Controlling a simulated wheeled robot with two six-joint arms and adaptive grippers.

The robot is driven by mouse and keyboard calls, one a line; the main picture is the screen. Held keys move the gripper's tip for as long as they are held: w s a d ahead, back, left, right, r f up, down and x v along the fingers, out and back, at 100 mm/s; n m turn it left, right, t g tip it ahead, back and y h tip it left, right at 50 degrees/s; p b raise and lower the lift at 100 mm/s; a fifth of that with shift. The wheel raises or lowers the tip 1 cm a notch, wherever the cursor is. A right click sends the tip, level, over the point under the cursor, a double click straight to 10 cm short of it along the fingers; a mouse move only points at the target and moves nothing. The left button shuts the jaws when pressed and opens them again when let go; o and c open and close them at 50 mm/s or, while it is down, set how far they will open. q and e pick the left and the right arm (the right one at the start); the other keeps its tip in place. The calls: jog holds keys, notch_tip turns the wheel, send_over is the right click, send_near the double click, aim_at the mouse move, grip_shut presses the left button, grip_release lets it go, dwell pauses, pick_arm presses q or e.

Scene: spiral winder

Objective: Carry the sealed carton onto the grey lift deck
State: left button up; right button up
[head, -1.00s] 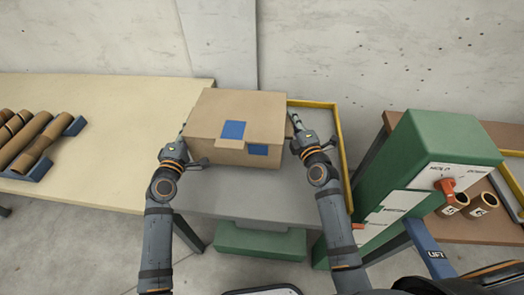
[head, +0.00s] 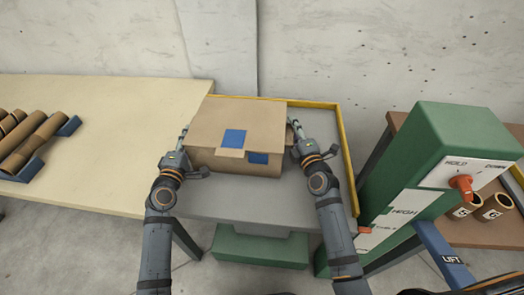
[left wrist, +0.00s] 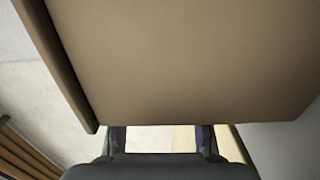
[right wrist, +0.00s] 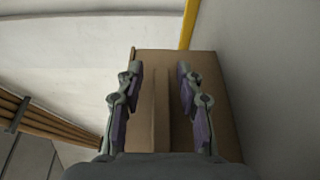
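The sealed carton (head: 215,120), brown with blue labels, is upright over the left part of the grey lift deck (head: 325,190). I cannot tell whether its base touches the deck. My left gripper (head: 184,135) is at the carton's left side and my right gripper (head: 294,130) at its right side. In the left wrist view the fingers (left wrist: 161,138) are apart below the carton's broad brown face (left wrist: 190,60). In the right wrist view the fingers (right wrist: 159,72) are apart in front of the carton's side (right wrist: 160,115). The fingertips' contact with the carton is partly hidden.
A yellow rail (head: 346,155) edges the deck at the back and right. A cream table (head: 100,130) with brown tubes (head: 35,145) adjoins on the left. A green control cabinet (head: 450,140) with an orange knob (head: 461,187) stands right. Deck to the carton's right is free.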

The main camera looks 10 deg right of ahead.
pick_arm(q)
jog(key=v, duration=1.2)
pick_arm(e)
jog(key=s, duration=0.4)
jog(key=s+d, duration=0.1)
jog(key=s, duration=0.7)
jog(key=shift+d, duration=0.4)
